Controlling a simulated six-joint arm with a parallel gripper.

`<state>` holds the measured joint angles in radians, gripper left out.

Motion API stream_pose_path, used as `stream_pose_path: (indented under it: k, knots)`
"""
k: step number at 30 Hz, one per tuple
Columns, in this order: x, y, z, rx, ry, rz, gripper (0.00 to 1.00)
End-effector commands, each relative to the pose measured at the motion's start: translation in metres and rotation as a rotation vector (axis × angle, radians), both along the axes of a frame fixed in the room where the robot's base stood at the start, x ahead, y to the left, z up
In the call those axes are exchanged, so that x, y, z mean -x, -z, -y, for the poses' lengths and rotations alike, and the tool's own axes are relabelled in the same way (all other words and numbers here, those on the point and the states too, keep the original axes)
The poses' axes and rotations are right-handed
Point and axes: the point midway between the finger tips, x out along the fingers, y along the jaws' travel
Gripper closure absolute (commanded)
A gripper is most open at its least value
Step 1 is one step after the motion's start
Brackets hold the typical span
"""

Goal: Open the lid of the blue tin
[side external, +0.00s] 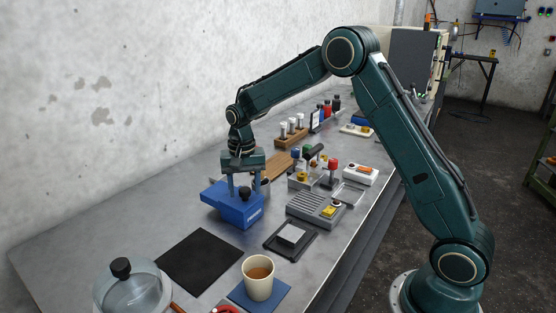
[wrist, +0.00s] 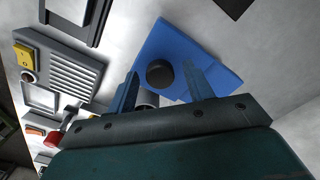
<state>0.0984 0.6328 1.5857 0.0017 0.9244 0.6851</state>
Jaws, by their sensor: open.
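The blue tin (side external: 232,207) stands on the grey table, with its lid on and a round black knob (side external: 244,193) on top. In the wrist view the blue lid (wrist: 168,38) fills the upper middle, with the black knob (wrist: 160,73) on it. My gripper (side external: 243,192) is pointing down over the tin. Its two fingers are apart, one on each side of the knob in the wrist view (wrist: 165,78). I cannot tell whether the fingers touch the knob or the lid.
A grey slotted box with a yellow switch (side external: 316,207) stands right of the tin. A black mat (side external: 199,261) lies bare in front. A cup (side external: 258,279) stands on a blue coaster, near a glass jar (side external: 133,292). A rack of tools (side external: 314,178) stands behind.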

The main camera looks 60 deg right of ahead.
Motion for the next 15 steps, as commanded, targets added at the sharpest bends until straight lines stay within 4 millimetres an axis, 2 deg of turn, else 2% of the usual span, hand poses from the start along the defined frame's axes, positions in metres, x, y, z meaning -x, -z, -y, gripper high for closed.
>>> stream_pose_path:
  k: [6,14,15]
  knots:
    - [0.0002,0.0106,0.0,0.0,0.0,0.0,0.48]
    - [0.0002,0.0114,0.0,0.0,0.0,0.0,0.48]
    - [0.0002,0.0113,0.0,0.0,0.0,0.0,0.52]
